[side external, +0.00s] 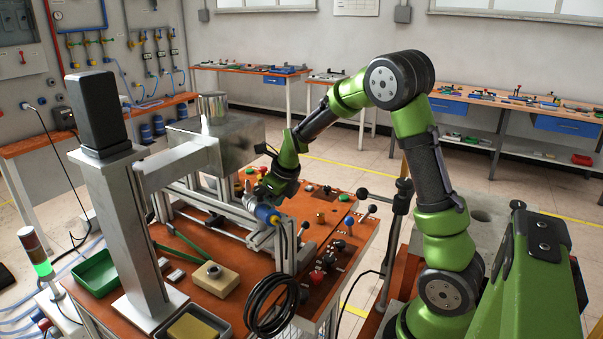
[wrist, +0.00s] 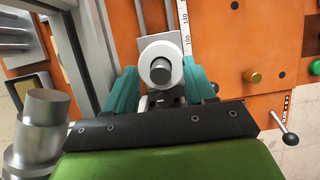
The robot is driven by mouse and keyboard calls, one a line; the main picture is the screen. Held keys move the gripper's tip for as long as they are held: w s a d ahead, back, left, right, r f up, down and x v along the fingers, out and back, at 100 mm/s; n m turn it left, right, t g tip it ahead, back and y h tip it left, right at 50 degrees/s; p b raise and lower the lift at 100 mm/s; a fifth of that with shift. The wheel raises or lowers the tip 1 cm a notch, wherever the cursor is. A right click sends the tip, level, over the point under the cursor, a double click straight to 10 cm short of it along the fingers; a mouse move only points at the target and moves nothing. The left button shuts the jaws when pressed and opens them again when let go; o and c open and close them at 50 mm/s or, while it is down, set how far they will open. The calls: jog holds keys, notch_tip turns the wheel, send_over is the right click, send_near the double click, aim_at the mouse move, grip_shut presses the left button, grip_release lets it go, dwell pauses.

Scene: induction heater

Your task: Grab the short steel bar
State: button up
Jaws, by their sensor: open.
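In the wrist view, a short grey steel bar (wrist: 161,72) shows end-on, seated in a round white sleeve (wrist: 148,54). My gripper (wrist: 160,77) has its two teal fingers apart, one on each side of the sleeve and bar. I cannot tell whether either finger touches them. In the side external view, my gripper (side external: 264,188) is low over the orange bench, beside the metal frame. The steel bar cannot be made out there.
A steel box (side external: 238,145) with a thick cylinder (side external: 212,107) on top stands close to my wrist. A grey column (side external: 142,230) rises at left. Knobs and levers (side external: 352,215) crowd the bench's right side. A black cable coil (side external: 273,307) hangs in front.

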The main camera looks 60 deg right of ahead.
jog(key=shift+f, duration=0.1)
grip_shut()
dwell(0.4)
